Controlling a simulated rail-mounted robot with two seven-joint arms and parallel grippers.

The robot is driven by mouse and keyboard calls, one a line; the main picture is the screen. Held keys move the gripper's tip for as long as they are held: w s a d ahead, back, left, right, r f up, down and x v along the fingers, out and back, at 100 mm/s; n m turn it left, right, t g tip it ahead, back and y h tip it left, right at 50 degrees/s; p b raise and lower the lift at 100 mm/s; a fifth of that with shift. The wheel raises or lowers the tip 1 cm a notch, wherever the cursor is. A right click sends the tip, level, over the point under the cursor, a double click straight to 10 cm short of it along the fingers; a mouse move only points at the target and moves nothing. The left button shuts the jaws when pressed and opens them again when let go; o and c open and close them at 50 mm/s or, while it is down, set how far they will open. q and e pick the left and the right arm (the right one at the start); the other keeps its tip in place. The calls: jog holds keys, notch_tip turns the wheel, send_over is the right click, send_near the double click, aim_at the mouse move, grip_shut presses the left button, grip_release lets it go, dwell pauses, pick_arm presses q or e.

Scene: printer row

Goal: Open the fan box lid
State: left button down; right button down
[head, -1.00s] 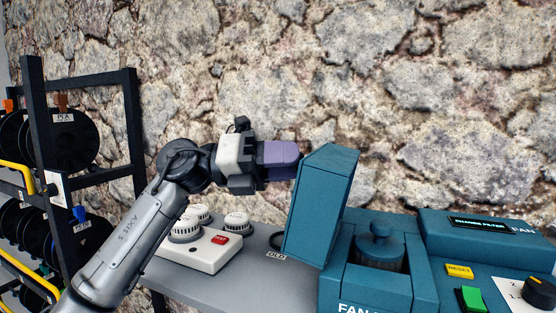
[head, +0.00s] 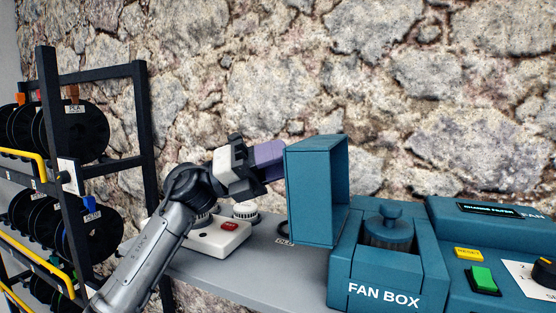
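The teal fan box (head: 345,284) stands on the grey bench at the right, with "FAN BOX" on its front. Its lid (head: 312,196) is swung up and over to the left, standing roughly upright beside the opening. A teal knobbed filter (head: 388,229) shows inside the open box. My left gripper (head: 272,160), with purple fingers, is at the upper left of the lid, touching it or very close. The fingertips are partly hidden by the lid, so I cannot see whether they are open or shut. My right gripper is out of view.
A white unit with round knobs and a red button (head: 229,226) sits on the bench (head: 240,268) behind my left arm. A control panel with a green button (head: 483,280) adjoins the box at the right. A black spool rack (head: 50,120) stands at the left.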

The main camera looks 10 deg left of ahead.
pick_arm(q)
jog(key=c, duration=0.8)
grip_release()
jog(key=shift+b+v, duration=2.05)
jog(key=shift+v, duration=4.9)
jog(key=shift+r, duration=0.1)
